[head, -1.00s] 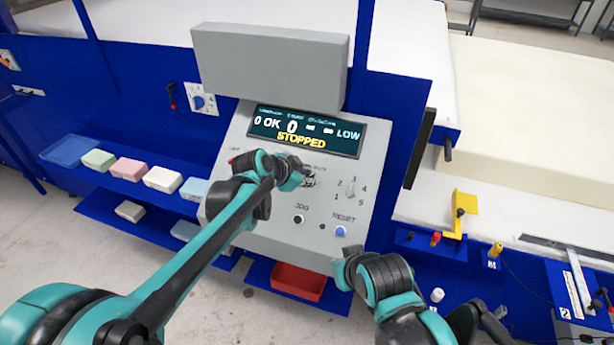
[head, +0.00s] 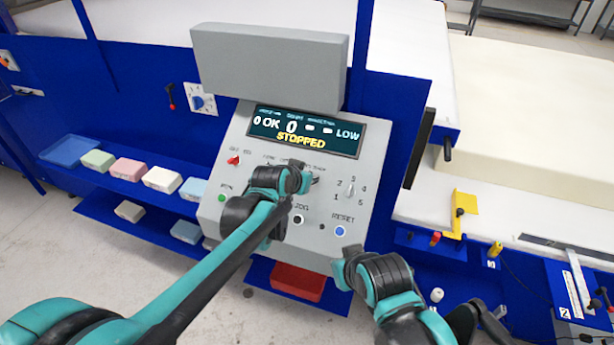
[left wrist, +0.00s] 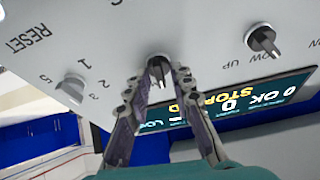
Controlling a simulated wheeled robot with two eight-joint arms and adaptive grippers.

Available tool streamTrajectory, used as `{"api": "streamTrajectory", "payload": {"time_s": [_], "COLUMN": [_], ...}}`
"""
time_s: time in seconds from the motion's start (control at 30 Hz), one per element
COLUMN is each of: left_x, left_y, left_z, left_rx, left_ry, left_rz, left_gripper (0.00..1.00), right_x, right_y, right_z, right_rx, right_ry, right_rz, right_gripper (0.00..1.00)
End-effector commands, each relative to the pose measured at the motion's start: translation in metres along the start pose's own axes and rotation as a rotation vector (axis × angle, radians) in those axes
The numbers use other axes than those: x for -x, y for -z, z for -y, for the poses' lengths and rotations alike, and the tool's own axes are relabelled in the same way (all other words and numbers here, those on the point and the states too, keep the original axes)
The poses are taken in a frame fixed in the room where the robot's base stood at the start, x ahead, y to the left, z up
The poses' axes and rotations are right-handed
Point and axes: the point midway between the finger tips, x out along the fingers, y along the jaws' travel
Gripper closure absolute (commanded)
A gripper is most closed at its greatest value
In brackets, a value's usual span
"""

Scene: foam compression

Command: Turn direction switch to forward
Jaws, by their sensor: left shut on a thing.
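The grey sloped control panel (head: 318,235) carries a display (head: 305,135) reading STOPPED. My left gripper (head: 306,180) is at the middle of the panel and hides the switch there in the head view. In the left wrist view, my left gripper (left wrist: 161,76) has one finger on each side of a small switch knob (left wrist: 158,61), taken as the direction switch, and is shut on it. The knob's pointer direction is hard to read. My right gripper (head: 347,265) hangs below the panel's lower right edge; its fingers are unclear.
A second knob (left wrist: 262,38) stands beside the held one. The numbered dial (head: 350,189) and blue RESET button (head: 340,231) are to the right, the red switch (head: 234,160) and green button (head: 222,198) to the left. A red bin (head: 297,282) is below.

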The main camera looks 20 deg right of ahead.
Motion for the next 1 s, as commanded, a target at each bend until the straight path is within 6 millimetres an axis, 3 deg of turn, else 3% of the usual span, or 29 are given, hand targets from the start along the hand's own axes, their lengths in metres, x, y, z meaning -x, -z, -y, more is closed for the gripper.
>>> {"api": "streamTrajectory", "payload": {"time_s": [0.6, 1.0], "left_x": [-0.0001, -0.0003], "left_y": [0.0006, 0.0001], "left_z": [-0.0029, -0.0031], "left_rx": [0.523, 0.722], "left_ry": [0.191, 0.261], "left_rz": [0.003, 0.003], "left_gripper": [1.00, 1.00], "right_x": [0.0054, 0.0080], "right_y": [0.0039, 0.0057], "right_z": [0.0000, 0.0000], "right_rx": [0.000, 0.000], "right_ry": [0.000, 0.000], "right_rz": [0.000, 0.000], "right_gripper": [1.00, 1.00]}}
